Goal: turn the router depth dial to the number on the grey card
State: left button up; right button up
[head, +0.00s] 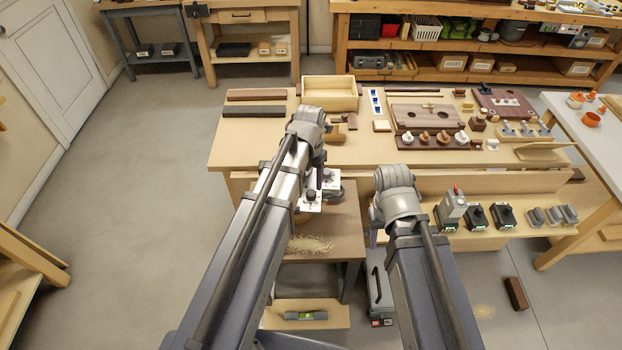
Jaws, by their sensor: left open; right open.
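A small workbench (346,222) with a brown top stands in the middle, in front of the long bench. White plates (310,203) with dark round knobs sit at its back, partly covered by my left arm. I cannot tell which knob is the depth dial, and no number is readable. I cannot make out a grey card. My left gripper (321,180) hangs over these plates, open, with its fingertips hard to separate from the dark parts. My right arm ends in front of the long bench's right half; its gripper is hidden behind its own wrist.
Sawdust (310,244) lies on the brown top. The long bench (240,150) behind carries a wooden box (330,92), boards and knobs. A lower shelf holds several black and grey devices (475,214). A brown block (515,293) lies on the floor. The left floor is clear.

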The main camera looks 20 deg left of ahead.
pick_arm(q)
notch_tip(320, 180, up, 3)
jog(key=shift+f+p, duration=0.15)
jog(key=shift+p, duration=0.65)
pick_arm(e)
notch_tip(320, 180, up, 3)
jog(key=shift+f, duration=0.15)
pick_arm(q)
jog(key=shift+s+d+f+m, duration=0.25)
jog(key=shift+s+m, duration=0.05)
jog(key=shift+m, duration=0.3)
jog(key=s+d+f+m+b, duration=0.1)
jog(key=s+d+m, duration=0.2)
jog(key=m, duration=0.9)
jog(key=s+d+f+m+y+b, duration=0.1)
jog(key=s+m, duration=0.5)
jog(key=m, duration=0.6)
jog(key=s+d+f+m+b, duration=0.3)
jog(key=d+m, duration=0.3)
jog(key=m, duration=0.5)
jog(key=shift+s+m, duration=0.4)
jog(key=shift+s, duration=0.35)
pick_arm(e)
notch_tip(320, 180, down, 6)
jog(key=shift+r, duration=0.25)
